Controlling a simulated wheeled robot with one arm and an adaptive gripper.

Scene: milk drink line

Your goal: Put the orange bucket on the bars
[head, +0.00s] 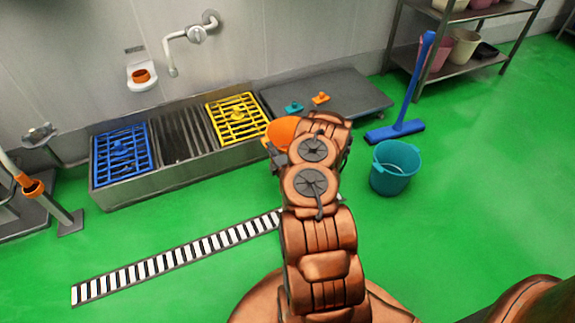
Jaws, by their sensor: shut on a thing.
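The orange bucket (281,131) is in the head view, right of the trough's yellow grid. My gripper (277,155) is at the bucket, shut on it; the arm hides most of the gripper and part of the bucket. I cannot tell exactly how the fingers hold it. The dark bars (183,132) lie in the metal trough, between a blue grid (122,165) on the left and a yellow grid (237,128) on the right. The bucket is to the right of the bars, near the trough's right end.
A grey platform (345,93) right of the trough carries a teal and an orange piece. A teal bucket (393,169) and a blue squeegee (408,105) stand on the green floor. A striped drain (180,258) crosses the front floor. A tap (190,35) hangs above the trough.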

